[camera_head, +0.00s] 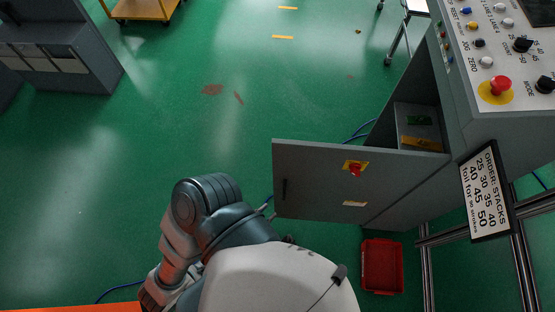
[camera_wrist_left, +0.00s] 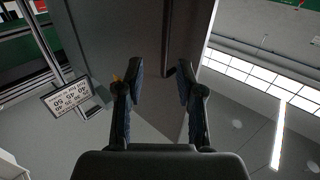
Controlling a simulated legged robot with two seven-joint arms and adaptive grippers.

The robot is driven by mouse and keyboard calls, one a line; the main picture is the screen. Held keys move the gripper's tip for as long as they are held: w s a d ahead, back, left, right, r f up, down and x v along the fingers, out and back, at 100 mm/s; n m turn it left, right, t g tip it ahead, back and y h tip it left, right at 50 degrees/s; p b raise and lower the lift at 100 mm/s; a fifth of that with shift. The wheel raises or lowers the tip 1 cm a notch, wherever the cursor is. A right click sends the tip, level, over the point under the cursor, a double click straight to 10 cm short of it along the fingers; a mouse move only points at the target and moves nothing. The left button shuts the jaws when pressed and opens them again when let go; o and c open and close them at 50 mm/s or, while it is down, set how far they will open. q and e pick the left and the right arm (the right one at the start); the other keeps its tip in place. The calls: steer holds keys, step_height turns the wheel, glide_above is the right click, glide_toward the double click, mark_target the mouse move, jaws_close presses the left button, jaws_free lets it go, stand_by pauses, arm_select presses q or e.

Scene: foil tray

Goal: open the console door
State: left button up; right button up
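The console door (camera_head: 325,180) is a grey panel standing swung open, with the console's dark inside showing behind it. A dark handle (camera_head: 284,188) is near its left edge. A red knob on a yellow plate (camera_head: 355,169) is on its face. My left gripper is mostly hidden behind my arm in the head view; a small part shows close to the door's left edge. In the left wrist view my left gripper (camera_wrist_left: 161,70) has its two fingers apart with nothing between them. The door (camera_wrist_left: 150,30) and a dark handle (camera_wrist_left: 171,72) show beyond the fingertips. My right gripper is out of view.
The console's control panel (camera_head: 510,45) has a red button (camera_head: 500,86). An order sign (camera_head: 486,192) hangs at the right, above metal rails. A red bin (camera_head: 382,266) is on the floor below the door. The green floor to the left is mostly clear.

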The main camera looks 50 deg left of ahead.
arm_select(q)
steer(key=shift+s, duration=1.5)
